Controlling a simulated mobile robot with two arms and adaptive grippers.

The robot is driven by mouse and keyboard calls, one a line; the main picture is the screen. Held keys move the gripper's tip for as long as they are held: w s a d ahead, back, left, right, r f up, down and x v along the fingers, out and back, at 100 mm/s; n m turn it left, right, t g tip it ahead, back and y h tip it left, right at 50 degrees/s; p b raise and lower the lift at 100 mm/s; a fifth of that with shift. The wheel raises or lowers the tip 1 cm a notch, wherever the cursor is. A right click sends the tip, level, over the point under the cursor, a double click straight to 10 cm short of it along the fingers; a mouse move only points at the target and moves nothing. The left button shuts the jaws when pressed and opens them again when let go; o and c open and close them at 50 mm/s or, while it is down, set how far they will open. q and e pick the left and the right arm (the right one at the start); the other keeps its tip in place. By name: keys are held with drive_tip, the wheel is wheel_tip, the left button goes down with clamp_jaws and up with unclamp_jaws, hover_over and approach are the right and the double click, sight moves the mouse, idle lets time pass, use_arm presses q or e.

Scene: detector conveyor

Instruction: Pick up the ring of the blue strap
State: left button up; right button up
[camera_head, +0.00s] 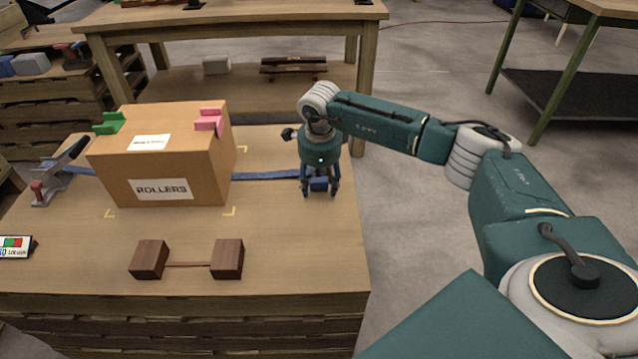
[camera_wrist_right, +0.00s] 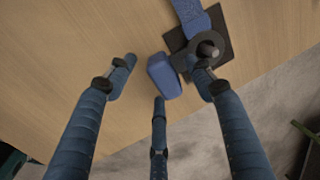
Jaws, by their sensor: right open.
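In the right wrist view the strap (camera_wrist_right: 193,17) meets a dark square plate with a round dark part and a short peg (camera_wrist_right: 207,48). A blue block-like piece (camera_wrist_right: 163,76) lies beside it; which part is the ring is not clear. My right gripper (camera_head: 320,191) points down over this end. Its three fingers are spread around the blue piece, open and empty, in the right wrist view (camera_wrist_right: 162,82). My left gripper is not in view.
A ratchet-like device (camera_head: 58,170) sits at the far left. Two brown blocks joined by a bar (camera_head: 187,265) lie in front. The table's right edge is close to the gripper.

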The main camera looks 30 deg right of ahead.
drive_tip(key=c, duration=1.2)
clamp_jaws()
drive_tip(key=shift+r, duration=0.15)
